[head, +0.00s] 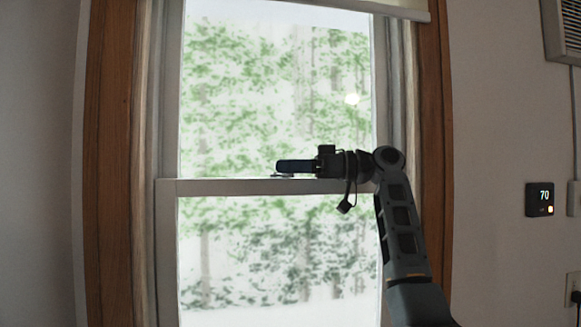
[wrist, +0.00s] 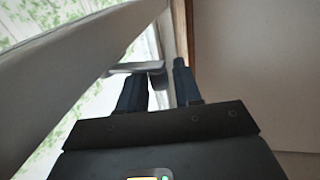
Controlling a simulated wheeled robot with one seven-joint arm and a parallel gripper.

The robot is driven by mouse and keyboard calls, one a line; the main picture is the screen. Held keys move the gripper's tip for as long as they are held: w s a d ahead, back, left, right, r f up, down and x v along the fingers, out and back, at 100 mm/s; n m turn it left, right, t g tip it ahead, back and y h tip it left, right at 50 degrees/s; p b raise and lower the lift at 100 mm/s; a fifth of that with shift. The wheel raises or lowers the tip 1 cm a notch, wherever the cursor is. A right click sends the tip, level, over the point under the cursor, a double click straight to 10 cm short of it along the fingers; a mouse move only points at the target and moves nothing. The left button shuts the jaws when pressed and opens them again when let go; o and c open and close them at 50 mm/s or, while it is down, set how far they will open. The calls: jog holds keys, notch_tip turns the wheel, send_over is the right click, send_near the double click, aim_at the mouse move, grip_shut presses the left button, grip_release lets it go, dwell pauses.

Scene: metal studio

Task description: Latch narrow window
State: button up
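The narrow window's meeting rail (head: 235,187) runs across the frame at mid-height. A small grey latch (head: 283,176) sits on top of it near the middle. In the wrist view, the latch (wrist: 134,68) shows as a pale metal lever at the tip of the left finger. Its right end reaches into the gap between the fingers. My gripper (head: 280,167) points left just above the rail. In the wrist view, my gripper (wrist: 160,70) is open, with a clear gap between its dark fingers. I cannot tell whether the left finger touches the latch. The latch's base is partly hidden.
A brown wooden frame (head: 108,150) borders the window on both sides. A rolled shade (head: 405,9) hangs at the top. A thermostat (head: 540,199) is on the right wall. The space in front of the left half of the rail is free.

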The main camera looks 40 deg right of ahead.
grip_shut()
